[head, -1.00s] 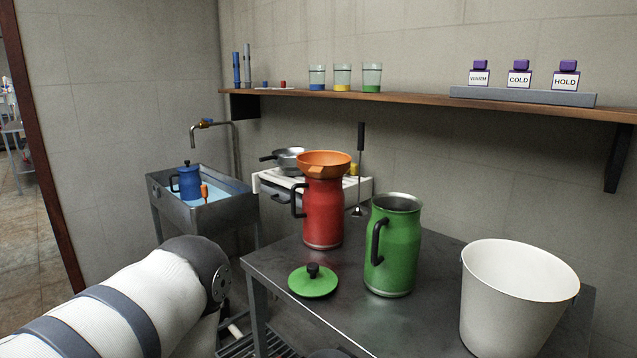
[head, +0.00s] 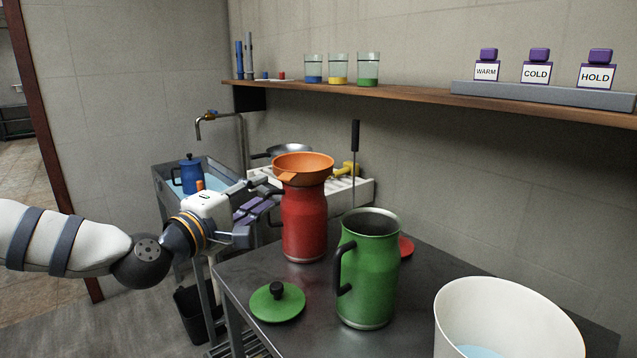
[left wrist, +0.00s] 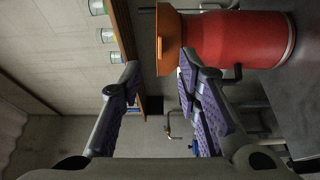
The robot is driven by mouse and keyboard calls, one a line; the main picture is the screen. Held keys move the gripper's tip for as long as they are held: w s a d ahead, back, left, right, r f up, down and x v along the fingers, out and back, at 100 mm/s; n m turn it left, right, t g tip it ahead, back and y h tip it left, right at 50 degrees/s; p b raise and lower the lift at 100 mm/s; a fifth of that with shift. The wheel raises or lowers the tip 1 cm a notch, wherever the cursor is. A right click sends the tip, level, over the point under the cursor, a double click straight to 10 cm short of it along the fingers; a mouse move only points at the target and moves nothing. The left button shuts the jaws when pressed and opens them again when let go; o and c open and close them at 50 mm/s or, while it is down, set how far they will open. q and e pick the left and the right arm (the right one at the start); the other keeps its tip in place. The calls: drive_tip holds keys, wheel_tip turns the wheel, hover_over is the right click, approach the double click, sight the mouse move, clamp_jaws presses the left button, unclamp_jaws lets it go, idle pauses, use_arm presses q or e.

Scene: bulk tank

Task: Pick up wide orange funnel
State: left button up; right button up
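The wide orange funnel (head: 303,166) sits in the mouth of the red can (head: 305,222), which stands upright on the dark metal table. In the left wrist view the funnel (left wrist: 168,35) shows in part at the top, with the red can (left wrist: 235,38) lying sideways in the picture. My left gripper (head: 262,205) is left of the red can, a little below the funnel's rim. Its purple-padded fingers are spread and empty, as the left wrist view also shows (left wrist: 160,70). I cannot tell whether a finger touches the can's handle. My right gripper is not in view.
A green can (head: 368,275) and a green lid (head: 278,302) stand near the red can. A white bucket (head: 505,310) is at the front right. Behind are a sink (head: 163,197) with a blue pot (head: 188,176), and a wall shelf (head: 410,97) with glasses and labelled bottles.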

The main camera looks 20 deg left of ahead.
sight(284, 179)
use_arm(q)
drive_tip(key=w, duration=0.3)
drive_tip(key=w+d+b, duration=0.1)
drive_tip(key=w, duration=0.2)
drive_tip(key=w+b, duration=0.1)
drive_tip(key=w, duration=0.2)
drive_tip(key=shift+w+d+f, duration=0.1)
drive_tip(key=shift+w+d, duration=0.3)
drive_tip(key=shift+r, duration=0.25)
clamp_jaws()
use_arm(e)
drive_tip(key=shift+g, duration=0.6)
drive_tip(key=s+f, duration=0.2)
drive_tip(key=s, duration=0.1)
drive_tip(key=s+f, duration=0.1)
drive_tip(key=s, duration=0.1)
